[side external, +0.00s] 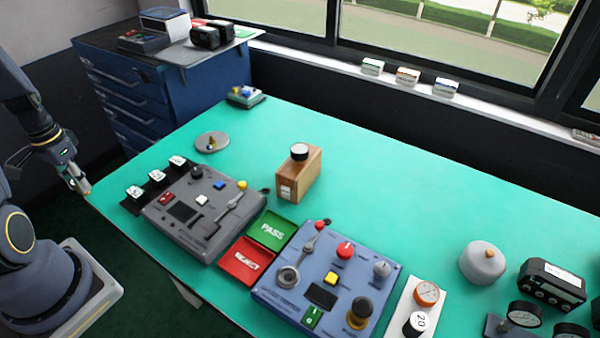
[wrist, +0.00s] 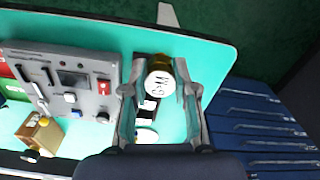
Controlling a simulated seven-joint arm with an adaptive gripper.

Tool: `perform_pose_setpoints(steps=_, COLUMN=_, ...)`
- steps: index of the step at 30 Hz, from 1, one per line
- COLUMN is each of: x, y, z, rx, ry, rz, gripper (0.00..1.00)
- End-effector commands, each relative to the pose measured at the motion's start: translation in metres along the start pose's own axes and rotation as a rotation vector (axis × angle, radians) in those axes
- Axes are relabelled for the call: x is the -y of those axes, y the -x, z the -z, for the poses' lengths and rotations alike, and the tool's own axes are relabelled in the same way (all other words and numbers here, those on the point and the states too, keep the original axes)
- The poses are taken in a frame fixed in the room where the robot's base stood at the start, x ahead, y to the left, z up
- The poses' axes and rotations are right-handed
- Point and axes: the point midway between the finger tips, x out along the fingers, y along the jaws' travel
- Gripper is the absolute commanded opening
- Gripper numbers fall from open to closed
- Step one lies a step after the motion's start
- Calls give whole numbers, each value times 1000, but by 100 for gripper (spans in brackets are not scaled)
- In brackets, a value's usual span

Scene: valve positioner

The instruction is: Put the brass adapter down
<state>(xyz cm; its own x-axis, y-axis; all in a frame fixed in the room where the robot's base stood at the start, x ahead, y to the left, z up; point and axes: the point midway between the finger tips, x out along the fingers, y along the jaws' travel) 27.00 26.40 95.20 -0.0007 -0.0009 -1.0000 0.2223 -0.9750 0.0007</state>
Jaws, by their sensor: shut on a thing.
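My gripper (side external: 79,184) is near the left edge of the green table (side external: 390,178) in the side external view. In the wrist view my gripper (wrist: 161,72) is shut on the brass adapter (wrist: 181,69). The adapter shows as a brass-coloured rim around a round white face with dark lettering, seen between the fingers. In the side external view only a small tan bit shows at the fingertips. A round grey dish (side external: 212,142) with small items on it lies farther back on the table.
Black blocks with white tops (side external: 133,191) stand near the table edge beside a grey control panel (side external: 197,208). Green PASS (side external: 272,232) and red REJECT (side external: 247,262) trays and a blue panel (side external: 327,278) lie to the right.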

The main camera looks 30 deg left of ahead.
Motion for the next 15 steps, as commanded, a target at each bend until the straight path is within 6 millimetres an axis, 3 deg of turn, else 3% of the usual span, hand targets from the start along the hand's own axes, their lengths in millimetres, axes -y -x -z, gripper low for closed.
perform_pose_setpoints(steps=3, x=-4, y=6, z=-7, rx=9, ry=-2, rz=-9, gripper=0)
perform_pose_setpoints(steps=6, x=3, y=14, z=3, rx=6, ry=-19, rz=-5, gripper=0)
perform_pose_setpoints(steps=11, x=-7, y=20, z=48, rx=6, ry=-148, rz=1, gripper=0)
perform_pose_setpoints(steps=15, x=-37, y=24, z=100, rx=4, ry=-313, rz=7, gripper=0)
